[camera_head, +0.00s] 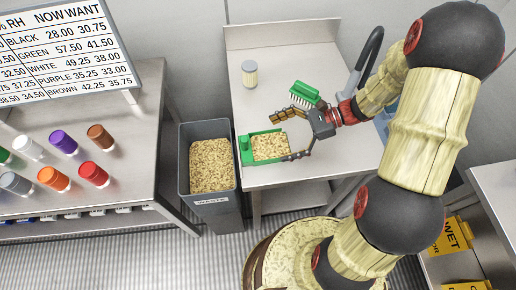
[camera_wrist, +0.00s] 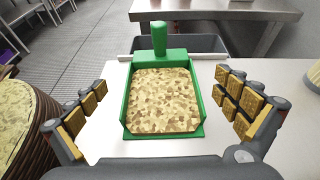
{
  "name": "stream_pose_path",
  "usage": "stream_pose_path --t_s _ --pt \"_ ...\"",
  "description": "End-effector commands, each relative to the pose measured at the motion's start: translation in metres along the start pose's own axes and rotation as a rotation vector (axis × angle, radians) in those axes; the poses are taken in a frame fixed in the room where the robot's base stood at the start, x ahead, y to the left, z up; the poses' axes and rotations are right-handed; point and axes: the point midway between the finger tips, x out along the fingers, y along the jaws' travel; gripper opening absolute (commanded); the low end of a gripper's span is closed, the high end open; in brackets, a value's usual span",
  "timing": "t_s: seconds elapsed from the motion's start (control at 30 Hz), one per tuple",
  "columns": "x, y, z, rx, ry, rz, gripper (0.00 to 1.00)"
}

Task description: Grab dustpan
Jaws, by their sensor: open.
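The green dustpan (camera_head: 246,149) lies on the metal table, filled with tan flakes, its handle end at the table's left edge by the waste bin. In the wrist view the dustpan (camera_wrist: 126,110) sits centred between my fingers, with its stubby handle pointing away. My gripper (camera_head: 279,134) is open, with one finger beyond the pan and the other at its near side. In the wrist view the padded fingers of my gripper (camera_wrist: 163,108) are spread wide on both sides, apart from the pan's walls.
A grey waste bin (camera_head: 182,160) full of flakes stands left of the table (camera_head: 310,170). A green brush (camera_head: 307,91) and a small lidded jar (camera_head: 249,74) are behind the pan.

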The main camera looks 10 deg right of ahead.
Motion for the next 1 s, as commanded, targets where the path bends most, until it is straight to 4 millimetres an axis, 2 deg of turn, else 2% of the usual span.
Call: stream_pose_path --t_s 0.6,0.87,1.0 --pt "0.072 -0.001 -0.004 -0.002 0.002 0.003 1.0" --pt "0.075 -0.001 -0.002 -0.002 0.003 0.002 1.0" --pt "0.074 -0.001 -0.002 -0.002 0.003 0.002 0.94"
